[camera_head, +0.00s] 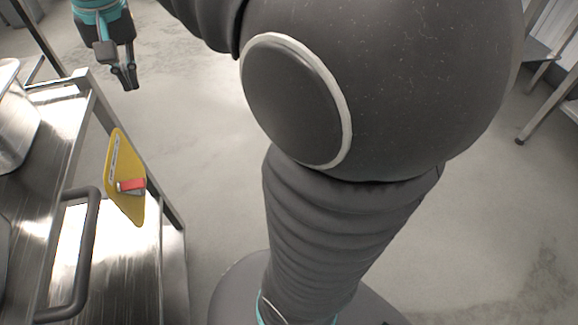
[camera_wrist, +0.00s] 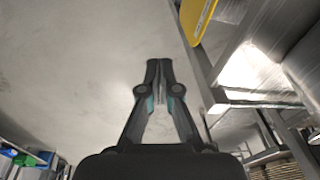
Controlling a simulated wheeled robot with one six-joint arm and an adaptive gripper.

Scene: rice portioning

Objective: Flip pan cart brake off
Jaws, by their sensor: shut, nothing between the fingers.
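The pan cart (camera_head: 172,219) is a steel cart at the left in the head view. A yellow plate (camera_head: 124,205) with a red lever (camera_head: 131,185) is mounted on its side; this looks like the brake. My gripper (camera_head: 131,80) is at the top left in the head view, beyond the plate and apart from it, pointing down. In the wrist view the gripper (camera_wrist: 159,66) is shut and empty. The yellow plate (camera_wrist: 197,17) shows at the top right there, partly cut off, and the red lever is out of view.
A dark handle (camera_head: 88,255) sticks out from the cart near the plate. Steel pans (camera_head: 18,125) stand on the cart at the far left. Steel table legs (camera_head: 548,110) are at the right. The floor (camera_head: 205,170) between is clear.

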